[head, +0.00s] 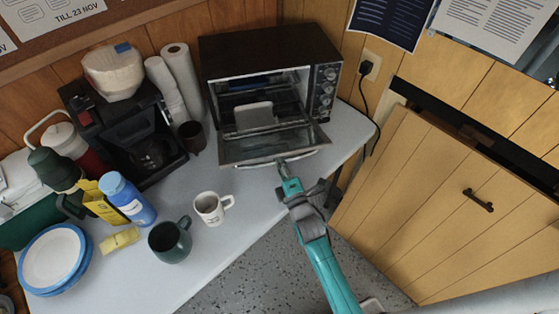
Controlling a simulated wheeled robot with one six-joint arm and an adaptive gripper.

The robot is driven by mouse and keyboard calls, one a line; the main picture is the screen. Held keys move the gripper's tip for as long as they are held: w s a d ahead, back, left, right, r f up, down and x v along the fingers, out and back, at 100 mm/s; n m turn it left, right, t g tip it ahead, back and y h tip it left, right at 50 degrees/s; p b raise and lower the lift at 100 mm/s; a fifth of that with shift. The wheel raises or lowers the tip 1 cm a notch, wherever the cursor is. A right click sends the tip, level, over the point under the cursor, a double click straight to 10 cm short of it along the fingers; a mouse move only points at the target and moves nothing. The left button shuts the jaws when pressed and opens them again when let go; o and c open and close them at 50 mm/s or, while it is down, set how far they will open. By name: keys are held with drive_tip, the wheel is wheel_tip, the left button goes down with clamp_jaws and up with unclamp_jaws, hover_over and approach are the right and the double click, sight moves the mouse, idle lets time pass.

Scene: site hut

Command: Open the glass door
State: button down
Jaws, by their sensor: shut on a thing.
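The toaster oven (270,52) stands at the back right of the white table. Its glass door (248,150) is tilted down and outward from the top, so the cavity shows above it. The door's pale handle bar (308,157) runs along its front edge. My gripper (283,168) is at the middle of this handle, shut on it; the fingertips are small in the view. A pale rounded shape (254,116) shows in the oven opening; I cannot tell what it is.
A white mug (209,208) and a dark green mug (168,243) stand left of my arm. A blue bottle (122,195), coffee maker (128,135) and paper rolls (181,80) are further left. A wooden cabinet door (425,205) with a black handle is at the right.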

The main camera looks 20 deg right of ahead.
drive_tip(key=c, duration=1.1)
unclamp_jaws()
drive_tip(key=shift+s, duration=0.15)
drive_tip(key=s, duration=0.4)
drive_tip(key=s+f, duration=0.1)
drive_tip(key=s, duration=0.6)
drive_tip(key=shift+s+a+f, duration=0.35)
drive_tip(key=shift+a+f, duration=0.05)
drive_tip(key=s+a+m+g, duration=0.2)
drive_tip(key=s+m, duration=0.6)
drive_tip(key=s, duration=1)
drive_tip(key=shift+s+a+r+m+g+y, duration=0.25)
drive_tip(key=shift+s+r+m+g, duration=0.25)
drive_tip(key=shift+s+r+m, duration=1.45)
drive_tip(key=shift+s+a+r+m+g+y, duration=0.15)
drive_tip(key=shift+s+r+m+g, duration=0.35)
drive_tip(key=shift+s+r+m, duration=1.45)
drive_tip(key=shift+s+a+r+m+g+y, duration=0.25)
drive_tip(key=shift+s+r+m+g, duration=0.4)
drive_tip(key=shift+s, duration=2.35)
